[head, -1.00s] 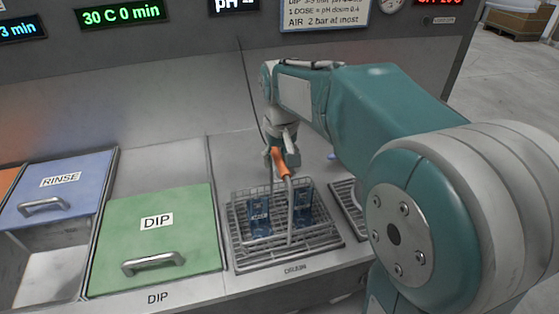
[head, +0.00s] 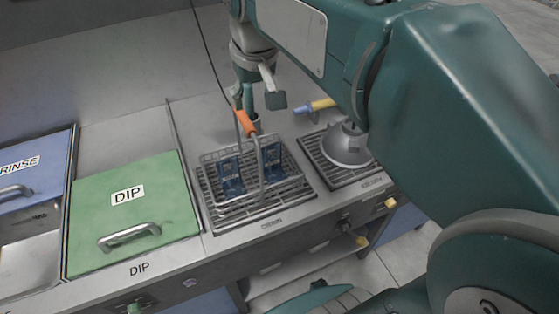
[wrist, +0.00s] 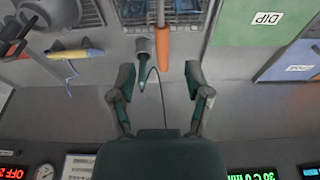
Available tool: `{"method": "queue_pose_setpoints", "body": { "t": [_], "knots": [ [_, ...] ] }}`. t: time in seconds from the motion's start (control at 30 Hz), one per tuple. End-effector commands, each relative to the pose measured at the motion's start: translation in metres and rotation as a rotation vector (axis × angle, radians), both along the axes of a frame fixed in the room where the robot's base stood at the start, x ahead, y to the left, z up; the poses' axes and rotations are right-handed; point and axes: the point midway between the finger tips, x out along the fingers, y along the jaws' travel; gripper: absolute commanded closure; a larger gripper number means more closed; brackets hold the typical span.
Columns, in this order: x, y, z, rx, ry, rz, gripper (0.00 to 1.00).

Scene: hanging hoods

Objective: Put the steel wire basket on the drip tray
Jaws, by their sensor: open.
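The steel wire basket (head: 290,183) stands upright on the slotted drip tray (head: 308,195), right of the green DIP lid. Its tall handle has an orange grip (head: 245,123) at the top. Two dark blue pieces sit in the basket. My gripper (head: 259,98) is open and empty, just above and behind the orange grip. In the wrist view the basket (wrist: 190,12) and orange grip (wrist: 163,40) lie beyond my spread fingers (wrist: 160,85), with no contact visible.
A green DIP lid (head: 130,205) and a blue RINSE lid (head: 35,170) are to the left. A second grate (head: 325,168) bearing a grey hood-like object (head: 346,145) is to the right. A yellow-and-blue tool (head: 315,106) lies behind it. A thin cable hangs behind my gripper.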

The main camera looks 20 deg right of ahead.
Motion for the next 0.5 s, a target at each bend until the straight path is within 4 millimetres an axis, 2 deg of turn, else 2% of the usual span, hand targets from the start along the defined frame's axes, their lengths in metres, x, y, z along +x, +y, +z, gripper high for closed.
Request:
{"method": "queue_pose_setpoints", "body": {
  "t": [0.03, 0.2, 0.4, 0.5],
  "knots": [
    [-0.016, -0.001, -0.004, 0.001, -0.025, -0.001, 0.36],
    [-0.058, -0.002, -0.026, 0.003, -0.104, 0.0, 0.36],
    [-0.104, -0.003, -0.061, 0.004, -0.196, 0.0, 0.36],
    [-0.121, -0.003, -0.077, 0.006, -0.231, 0.0, 0.36]
  ]
}}
